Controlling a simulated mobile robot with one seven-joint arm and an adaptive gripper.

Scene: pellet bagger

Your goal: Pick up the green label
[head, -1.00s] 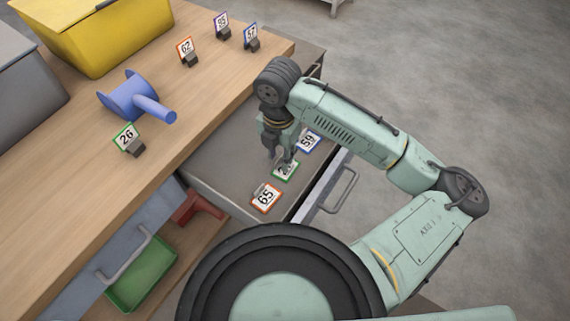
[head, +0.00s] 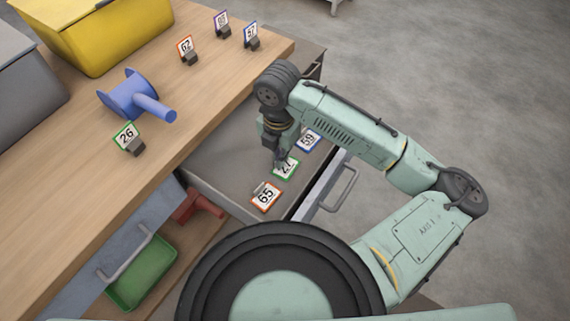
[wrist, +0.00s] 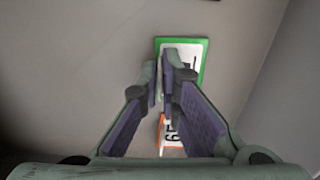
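The green-bordered label (head: 286,168), numbered 27, lies flat in the open drawer between a red-orange label and a blue one. My gripper (head: 278,162) points down at the label's upper-left edge in the head view. In the wrist view my gripper (wrist: 161,72) has its fingertips close together with a narrow gap, over the left part of the green label (wrist: 205,58). I cannot tell whether the fingers touch it. Another green-bordered label (head: 126,135), numbered 26, stands in a dark clip on the wooden table.
In the drawer (head: 215,160), the red-orange label 65 (head: 267,196) and blue label 59 (head: 309,140) lie on either side. Several clipped labels stand at the table's back. A blue spool (head: 132,97) and yellow bin (head: 105,40) are also there. The drawer walls are close by.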

